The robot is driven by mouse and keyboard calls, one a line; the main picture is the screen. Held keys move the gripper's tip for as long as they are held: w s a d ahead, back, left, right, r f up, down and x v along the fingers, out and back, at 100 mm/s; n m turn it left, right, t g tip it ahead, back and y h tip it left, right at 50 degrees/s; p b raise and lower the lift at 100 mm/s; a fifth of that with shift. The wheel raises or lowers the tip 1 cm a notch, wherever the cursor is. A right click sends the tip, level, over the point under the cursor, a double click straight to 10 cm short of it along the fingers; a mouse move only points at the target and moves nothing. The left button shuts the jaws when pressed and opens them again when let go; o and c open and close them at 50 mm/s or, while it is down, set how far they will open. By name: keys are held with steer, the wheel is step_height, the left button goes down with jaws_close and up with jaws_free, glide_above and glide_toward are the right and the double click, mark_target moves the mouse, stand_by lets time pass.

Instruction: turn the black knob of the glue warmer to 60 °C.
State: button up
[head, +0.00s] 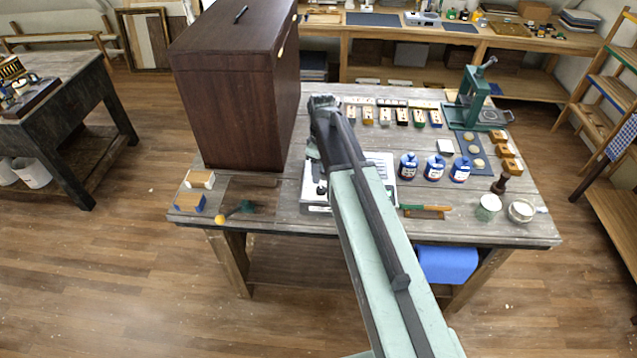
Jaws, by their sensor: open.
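I cannot pick out the glue warmer or its black knob with certainty. A pale, low, box-like object (315,199) stands at the table's front edge, left of and partly behind my arm. Small dark shapes show on it, but they are too small to tell as a knob, and no scale can be read. My arm covers much of it. My gripper (322,102) is over the back of the table, beyond that object and right of the brown cabinet. It is open, and I see nothing between its fingers.
A tall brown cabinet (232,100) blocks the table's left side. Small coloured blocks line the back. Bare wood shows between bottles and blocks.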

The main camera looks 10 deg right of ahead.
mark_target(321, 188)
steer(key=shift+w, duration=0.25)
step_height(321, 188, down, 8)
steer(key=b, duration=0.8)
steer(key=shift+s, duration=0.1)
steer(key=shift+r, duration=0.1)
